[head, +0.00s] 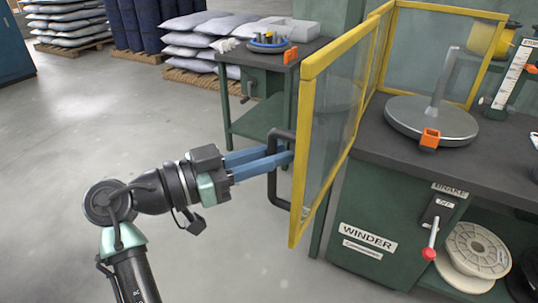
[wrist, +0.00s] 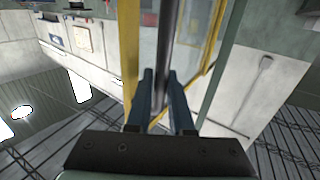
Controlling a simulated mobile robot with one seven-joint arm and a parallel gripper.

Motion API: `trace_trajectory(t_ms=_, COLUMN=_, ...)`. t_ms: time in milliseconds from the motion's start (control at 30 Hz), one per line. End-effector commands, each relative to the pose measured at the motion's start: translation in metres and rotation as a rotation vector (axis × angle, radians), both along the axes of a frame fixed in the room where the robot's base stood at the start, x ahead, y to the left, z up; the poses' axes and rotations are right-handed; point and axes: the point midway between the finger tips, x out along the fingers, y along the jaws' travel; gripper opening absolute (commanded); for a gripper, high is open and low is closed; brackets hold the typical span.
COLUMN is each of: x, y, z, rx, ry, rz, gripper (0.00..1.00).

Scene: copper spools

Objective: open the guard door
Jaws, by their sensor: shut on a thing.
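The guard door (head: 328,125) is a clear panel in a yellow frame. In the head view it stands swung out past the winder bench's edge, and the side facing me above the bench is open. Its black bar handle (head: 272,185) is on the door's left face. My gripper (head: 287,156), with blue fingers, reaches in from the left and is shut on the handle. In the wrist view the handle (wrist: 164,45) runs up between the fingertips (wrist: 160,78), and the yellow door frame (wrist: 129,45) is beside it. The fingertips are partly hidden behind the handle in the head view.
The winder bench (head: 370,147) carries a grey turntable (head: 432,118) with an orange clip. A red-tipped brake lever (head: 431,240) sticks out of its front. A side table (head: 245,125) with a blue tray stands behind the door. The floor at left is clear.

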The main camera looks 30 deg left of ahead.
Motion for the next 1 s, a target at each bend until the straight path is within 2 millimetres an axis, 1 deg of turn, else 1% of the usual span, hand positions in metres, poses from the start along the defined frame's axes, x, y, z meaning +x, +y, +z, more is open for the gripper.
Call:
trace_trajectory(t_ms=33, x=0.003, y=-0.002, z=0.003, rx=0.001, ry=-0.005, rz=-0.003, gripper=0.00)
trace_trajectory(t_ms=267, x=0.003, y=-0.003, z=0.003, rx=0.001, ry=-0.005, rz=-0.003, gripper=0.00)
trace_trajectory(t_ms=300, x=0.003, y=-0.003, z=0.003, rx=0.001, ry=-0.005, rz=-0.003, gripper=0.23)
trace_trajectory(t_ms=433, x=0.003, y=-0.002, z=0.002, rx=0.002, ry=-0.003, rz=-0.002, gripper=0.47)
trace_trajectory(t_ms=467, x=0.002, y=-0.002, z=0.002, rx=0.001, ry=-0.003, rz=-0.002, gripper=0.50)
trace_trajectory(t_ms=833, x=0.000, y=0.000, z=0.001, rx=0.000, ry=-0.001, rz=0.001, gripper=0.50)
trace_trajectory(t_ms=933, x=-0.007, y=0.004, z=0.001, rx=0.000, ry=-0.001, rz=0.001, gripper=0.50)
trace_trajectory(t_ms=1000, x=-0.016, y=0.010, z=0.002, rx=0.000, ry=-0.001, rz=0.005, gripper=0.50)
